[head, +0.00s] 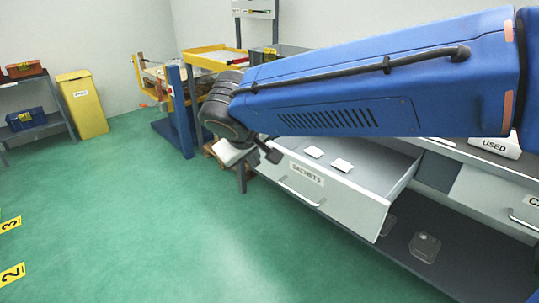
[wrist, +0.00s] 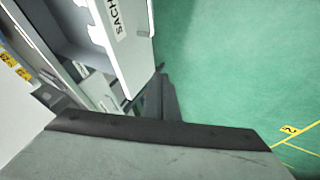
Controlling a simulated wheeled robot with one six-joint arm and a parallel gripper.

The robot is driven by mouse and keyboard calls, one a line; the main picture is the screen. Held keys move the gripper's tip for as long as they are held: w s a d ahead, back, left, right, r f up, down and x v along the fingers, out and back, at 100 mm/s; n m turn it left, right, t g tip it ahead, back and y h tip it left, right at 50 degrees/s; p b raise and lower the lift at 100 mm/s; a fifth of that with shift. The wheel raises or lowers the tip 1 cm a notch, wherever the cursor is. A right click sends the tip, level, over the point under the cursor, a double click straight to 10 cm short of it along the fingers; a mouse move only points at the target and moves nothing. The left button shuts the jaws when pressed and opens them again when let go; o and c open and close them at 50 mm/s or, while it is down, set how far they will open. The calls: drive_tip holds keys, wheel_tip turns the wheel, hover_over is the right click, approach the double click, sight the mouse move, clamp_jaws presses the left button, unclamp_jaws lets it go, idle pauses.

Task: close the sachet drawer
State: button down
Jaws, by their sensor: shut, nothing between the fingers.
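The sachet drawer (head: 350,205), grey-white with a SACHETS label and a bar handle, stands pulled out of its bench. White sachets (head: 342,165) lie inside it. In the wrist view the drawer front (wrist: 134,62) runs down the upper middle, with part of the inside showing to its left. My gripper (head: 272,154) is shut and empty near the left end of the drawer front. In the wrist view its dark fingers (wrist: 160,97) are close to the front's lower end. I cannot tell whether they touch it. My blue arm hides the back of the drawer.
A bench shelf (head: 455,268) with a dark clear-lidded item (head: 425,246) lies below the drawer. A USED box (head: 495,147) stands on the bench at right. A yellow bin (head: 82,105) stands at far left. The green floor before the drawer is clear.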

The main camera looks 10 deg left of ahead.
drive_tip(key=shift+w+d+f, duration=0.4)
drive_tip(key=shift+w+f, duration=0.9)
drive_tip(key=shift+w, duration=0.25)
drive_tip(key=shift+w+d+f, duration=0.35)
drive_tip(key=shift+w+f, duration=1)
drive_tip(key=shift+w, duration=0.25)
drive_tip(key=shift+w+d+f, duration=0.4)
drive_tip(key=shift+w+f, duration=0.9)
drive_tip(key=shift+w, duration=0.25)
hover_over(329, 144)
drive_tip(key=s, duration=0.1)
drive_tip(key=shift+s+a, duration=0.2)
drive_tip(key=shift+a, duration=0.25)
drive_tip(key=shift+w+d+r, duration=0.1)
drive_tip(key=shift+w+d, duration=0.3)
drive_tip(key=shift+w, duration=0.1)
